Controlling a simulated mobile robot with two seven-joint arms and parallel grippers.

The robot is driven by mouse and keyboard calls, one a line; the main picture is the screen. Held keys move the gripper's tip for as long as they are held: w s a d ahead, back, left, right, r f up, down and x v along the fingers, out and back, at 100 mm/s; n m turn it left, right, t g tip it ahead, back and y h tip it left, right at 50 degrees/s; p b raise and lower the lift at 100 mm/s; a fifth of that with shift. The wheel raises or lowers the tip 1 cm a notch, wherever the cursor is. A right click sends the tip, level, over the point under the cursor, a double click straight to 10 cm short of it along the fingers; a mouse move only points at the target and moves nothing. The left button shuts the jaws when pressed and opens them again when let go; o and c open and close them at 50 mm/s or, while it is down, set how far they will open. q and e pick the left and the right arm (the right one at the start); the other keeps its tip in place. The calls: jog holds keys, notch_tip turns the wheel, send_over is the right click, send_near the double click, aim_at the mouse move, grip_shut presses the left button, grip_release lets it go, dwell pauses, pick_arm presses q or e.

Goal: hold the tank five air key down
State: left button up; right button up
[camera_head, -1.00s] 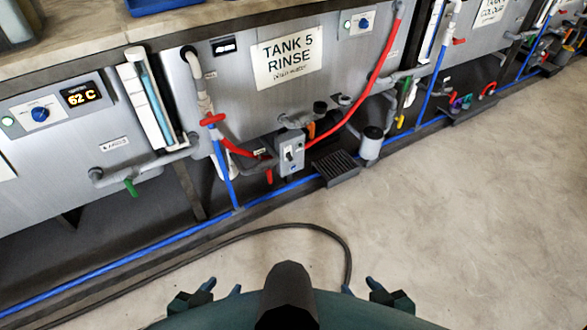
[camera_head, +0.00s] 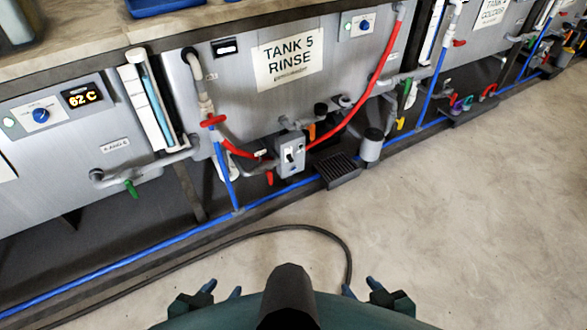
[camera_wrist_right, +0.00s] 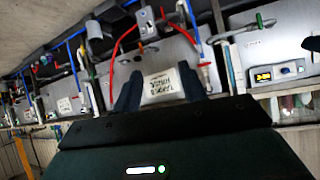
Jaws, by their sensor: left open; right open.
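The tank 5 front carries a white sign (camera_head: 288,58) reading "TANK 5 RINSE". Below it, a small grey switch box (camera_head: 290,155) with a dark key or toggle on its face stands low by the pipes. I take this for the air key, but its label is too small to read. In the right wrist view the scene is upside down, with the box (camera_wrist_right: 148,24) beyond the fingers. My left gripper (camera_head: 222,291) and right gripper (camera_head: 360,289) are both open and empty near the bottom edge, well short of the box and touching nothing.
A red hose (camera_head: 368,95) runs down beside the box. A red-handled valve (camera_head: 213,121) and blue pipe (camera_head: 224,175) stand left of it. A dark grate (camera_head: 336,170) and grey cup (camera_head: 371,145) lie right. A black cable (camera_head: 250,235) crosses the otherwise clear floor.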

jog(key=shift+s+f, duration=0.15)
jog(key=shift+s, duration=0.05)
jog(key=shift+c, duration=0.3)
jog(key=c, duration=0.3)
jog(key=shift+w, duration=0.3)
grip_shut()
jog(key=shift+s, duration=0.3)
dwell(0.5)
